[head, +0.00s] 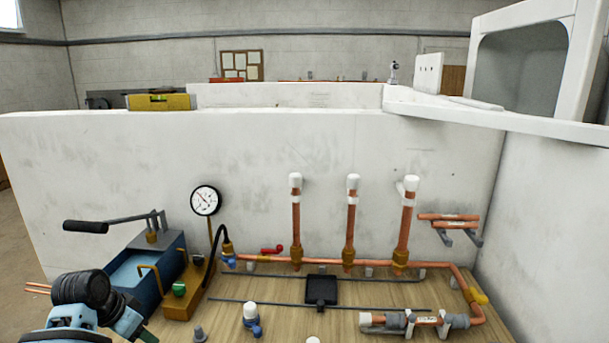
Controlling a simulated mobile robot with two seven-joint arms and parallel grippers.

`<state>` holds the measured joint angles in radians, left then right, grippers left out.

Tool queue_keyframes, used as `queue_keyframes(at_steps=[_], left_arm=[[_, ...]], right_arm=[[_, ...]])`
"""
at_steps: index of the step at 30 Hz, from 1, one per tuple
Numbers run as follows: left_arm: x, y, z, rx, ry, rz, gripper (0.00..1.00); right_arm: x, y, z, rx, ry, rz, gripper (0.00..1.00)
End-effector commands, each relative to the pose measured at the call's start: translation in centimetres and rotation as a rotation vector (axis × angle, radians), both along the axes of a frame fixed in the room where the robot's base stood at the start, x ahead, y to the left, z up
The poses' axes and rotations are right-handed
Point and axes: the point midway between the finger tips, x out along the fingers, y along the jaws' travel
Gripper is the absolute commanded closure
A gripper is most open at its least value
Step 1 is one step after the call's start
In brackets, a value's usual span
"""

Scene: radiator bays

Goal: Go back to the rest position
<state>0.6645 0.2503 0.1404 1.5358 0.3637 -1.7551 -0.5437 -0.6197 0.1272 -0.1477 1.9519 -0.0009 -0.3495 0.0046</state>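Part of my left arm shows at the lower left edge in the head view, with a dark rounded joint and light blue links. No fingertips of my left gripper can be seen. My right arm and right gripper are out of the picture. No held object is visible.
A wooden bench (285,320) carries copper pipework (325,262) with three white-capped risers. A blue test pump (146,270) with a black-handled lever and a round gauge (205,200) stand left. A black square pad (321,290) lies mid-bench. White walls (250,150) enclose the back and right.

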Motion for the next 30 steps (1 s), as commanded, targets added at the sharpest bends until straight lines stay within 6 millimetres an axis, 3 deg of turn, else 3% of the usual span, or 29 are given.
queue_keyframes(at_steps=[8,12,18,24,30], left_arm=[[-3.2,-1.5,-8.5,0.048,-0.053,0.081,0.45],[-6.4,-3.0,-13.6,0.066,-0.103,0.120,0.45],[-12.5,-5.7,-19.3,0.056,-0.190,0.160,0.45],[-19.6,-9.3,-22.6,0.000,-0.278,0.187,0.45],[-27.0,-12.9,-23.5,-0.090,-0.357,0.214,0.45]], right_arm=[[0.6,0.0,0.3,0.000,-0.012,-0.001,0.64],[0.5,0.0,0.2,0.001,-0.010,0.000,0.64],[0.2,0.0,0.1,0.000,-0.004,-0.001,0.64],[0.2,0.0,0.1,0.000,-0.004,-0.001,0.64],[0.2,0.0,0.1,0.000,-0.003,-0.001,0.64]])
